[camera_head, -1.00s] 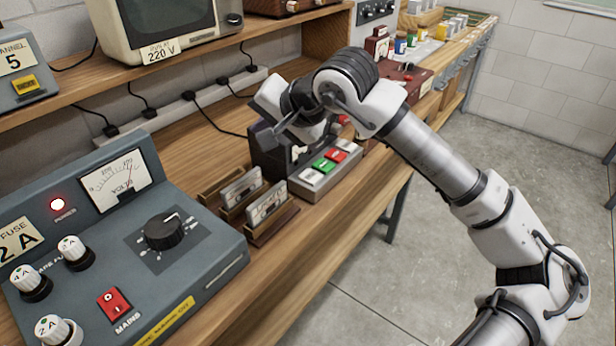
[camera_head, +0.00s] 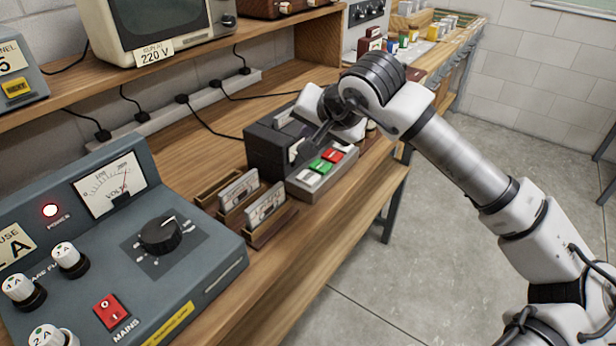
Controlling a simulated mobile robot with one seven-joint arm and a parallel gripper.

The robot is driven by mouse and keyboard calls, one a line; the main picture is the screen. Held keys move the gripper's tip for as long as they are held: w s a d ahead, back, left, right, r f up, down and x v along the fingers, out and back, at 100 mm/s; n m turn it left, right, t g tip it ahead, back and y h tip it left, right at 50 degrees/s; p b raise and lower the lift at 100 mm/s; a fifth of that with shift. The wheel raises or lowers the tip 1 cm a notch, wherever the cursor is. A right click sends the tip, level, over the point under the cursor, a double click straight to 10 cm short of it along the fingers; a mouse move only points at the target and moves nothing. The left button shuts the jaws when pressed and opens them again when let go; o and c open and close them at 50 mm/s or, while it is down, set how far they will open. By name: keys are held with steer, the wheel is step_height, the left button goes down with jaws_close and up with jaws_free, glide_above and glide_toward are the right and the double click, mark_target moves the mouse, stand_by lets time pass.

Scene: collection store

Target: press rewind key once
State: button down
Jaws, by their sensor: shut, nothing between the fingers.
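A dark grey cassette recorder (camera_head: 265,158) stands on the bench in the middle of the view, with a lighter grey key panel (camera_head: 335,183) at its front. On the panel I see a white key (camera_head: 311,179), a green key (camera_head: 321,166) and a red key (camera_head: 332,155). Their markings are too small to read, so I cannot tell which is rewind. My gripper (camera_head: 316,142) is shut and empty, angled down just above the far part of the recorder. The wrist hides the recorder's far end and any keys there. I cannot tell whether the fingertips touch anything.
Cassettes in wooden holders (camera_head: 262,213) stand just left of the recorder. A blue-grey power unit (camera_head: 205,270) with knobs and a red switch fills the near left. A shelf (camera_head: 190,62) with a monitor (camera_head: 165,20) runs behind. The bench front edge drops to open floor (camera_head: 350,290).

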mark_target(310, 180)
step_height(310, 180, down, 7)
steer(key=b, duration=0.4)
steer(key=shift+f, duration=0.15)
steer(key=shift+f+b, duration=0.35)
steer(key=shift+b, duration=0.25)
steer(key=shift+f, duration=0.15)
stand_by(1.2)
steer(key=shift+f+b, duration=0.3)
steer(key=shift+b, duration=0.5)
steer(key=shift+f+b, duration=0.4)
steer(key=shift+b, duration=0.25)
stand_by(0.3)
steer(key=shift+r, duration=0.9)
